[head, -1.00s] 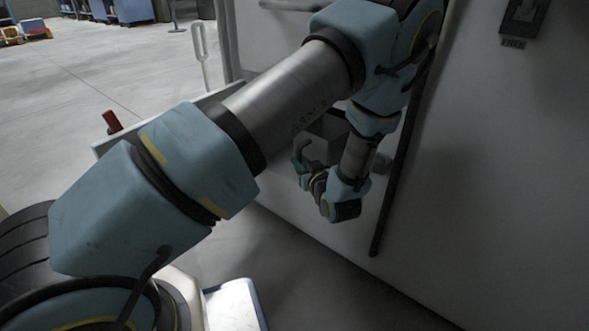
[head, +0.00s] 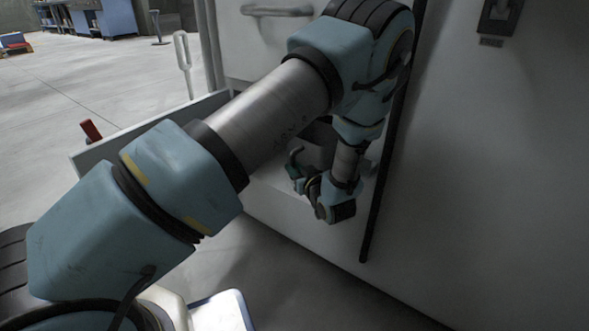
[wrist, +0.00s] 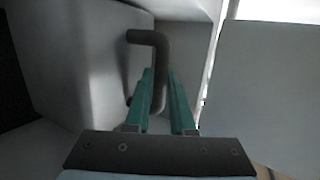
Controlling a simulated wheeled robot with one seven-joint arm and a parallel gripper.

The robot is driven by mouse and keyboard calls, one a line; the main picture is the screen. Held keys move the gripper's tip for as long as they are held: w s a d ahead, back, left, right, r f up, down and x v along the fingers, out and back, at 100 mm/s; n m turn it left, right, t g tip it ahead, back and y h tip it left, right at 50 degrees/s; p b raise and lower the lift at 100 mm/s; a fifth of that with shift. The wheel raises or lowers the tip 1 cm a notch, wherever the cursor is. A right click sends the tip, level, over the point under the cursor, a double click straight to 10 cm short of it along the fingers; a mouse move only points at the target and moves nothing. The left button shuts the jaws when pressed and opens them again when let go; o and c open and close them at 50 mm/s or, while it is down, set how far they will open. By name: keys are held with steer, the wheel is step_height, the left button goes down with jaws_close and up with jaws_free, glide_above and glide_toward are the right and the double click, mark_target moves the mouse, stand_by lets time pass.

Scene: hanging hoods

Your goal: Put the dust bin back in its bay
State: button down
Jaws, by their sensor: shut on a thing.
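The dust bin (wrist: 70,65) looks like a grey box in the wrist view, with a dark bent bar handle (wrist: 148,37) on its face. My gripper (wrist: 163,80) has its two teal fingers shut on that handle. In the head view my gripper (head: 296,166) is small and low in front of the grey cabinet (head: 480,190). A grey box-like part, probably the bin (head: 318,150), shows behind the wrist and is mostly hidden by my arm. The bay opening seems to be there too, but its edges are hidden, so I cannot tell how far in the bin sits.
A long dark vertical bar (head: 385,170) runs down the cabinet close to my wrist.

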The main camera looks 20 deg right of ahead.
steer(key=shift+f, duration=0.3)
steer(key=c, duration=0.7)
jaws_free()
steer(key=s+r+p, duration=0.2)
steer(key=s+p, duration=0.2)
steer(key=s, duration=0.7)
steer(key=w+a+r+g+h+p, duration=0.1)
steer(key=w+a+r+g, duration=0.15)
steer(key=w, duration=0.25)
steer(key=w+a+r+g+p, duration=0.1)
steer(key=w+a+r+g, duration=0.15)
steer(key=w, duration=0.25)
steer(key=w+a+r+g+h+p, duration=0.1)
steer(key=w+a+r+g+p, duration=0.15)
steer(key=a+r, duration=0.5)
steer(key=s+a+r+m+g+y+p, duration=0.1)
steer(key=s+a+r+g, duration=0.2)
steer(key=s+a+r, duration=0.65)
steer(key=s+a+r+g+y+p, duration=0.15)
steer(key=s+a+g, duration=0.3)
steer(key=a, duration=1.05)
steer(key=shift+t+h, duration=0.3)
steer(key=shift+h, duration=0.05)
step_height(320, 180, up, 38)
steer(key=p, duration=3.7)
steer(key=shift+d+f+p, duration=0.1)
steer(key=shift+f+p, duration=0.05)
steer(key=shift+p, duration=0.25)
